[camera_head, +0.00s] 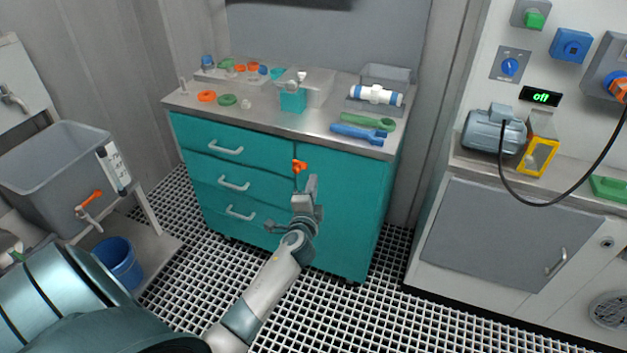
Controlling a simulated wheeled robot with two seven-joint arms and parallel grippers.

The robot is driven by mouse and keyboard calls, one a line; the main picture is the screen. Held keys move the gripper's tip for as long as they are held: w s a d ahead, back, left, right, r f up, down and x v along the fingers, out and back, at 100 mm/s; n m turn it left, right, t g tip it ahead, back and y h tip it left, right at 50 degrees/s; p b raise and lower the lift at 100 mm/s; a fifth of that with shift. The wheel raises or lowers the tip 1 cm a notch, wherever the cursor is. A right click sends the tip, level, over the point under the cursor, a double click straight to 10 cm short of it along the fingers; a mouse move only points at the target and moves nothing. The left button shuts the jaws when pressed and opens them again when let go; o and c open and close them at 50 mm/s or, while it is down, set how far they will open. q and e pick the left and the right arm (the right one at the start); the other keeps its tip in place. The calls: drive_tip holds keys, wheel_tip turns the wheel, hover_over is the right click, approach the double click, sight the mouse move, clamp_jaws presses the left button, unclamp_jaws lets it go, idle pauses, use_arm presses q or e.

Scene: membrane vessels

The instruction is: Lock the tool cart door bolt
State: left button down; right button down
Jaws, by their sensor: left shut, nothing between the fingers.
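The teal tool cart (385,225) stands at the back wall, with drawers at left and a plain door (347,205) at right. A small orange bolt handle (299,166) sits near the top of the seam between the drawers and the door. The door looks flush with the cart front. My left gripper (309,183) is in front of the door, just below and right of the orange handle. Its fingers point up and are shut with nothing held. I cannot tell whether it touches the handle. My right gripper is not in view.
The cart top holds a blue wrench (358,134), a green wrench (367,120), a white vessel (376,94) and several small parts. A grey sink (60,165) and blue bucket (119,262) stand left. A white counter (440,240) stands right. Grating floor between is clear.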

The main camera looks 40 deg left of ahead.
use_arm(q)
drive_tip(key=v, duration=0.7)
drive_tip(key=shift+d+b, duration=0.2)
drive_tip(key=shift+b, duration=0.1)
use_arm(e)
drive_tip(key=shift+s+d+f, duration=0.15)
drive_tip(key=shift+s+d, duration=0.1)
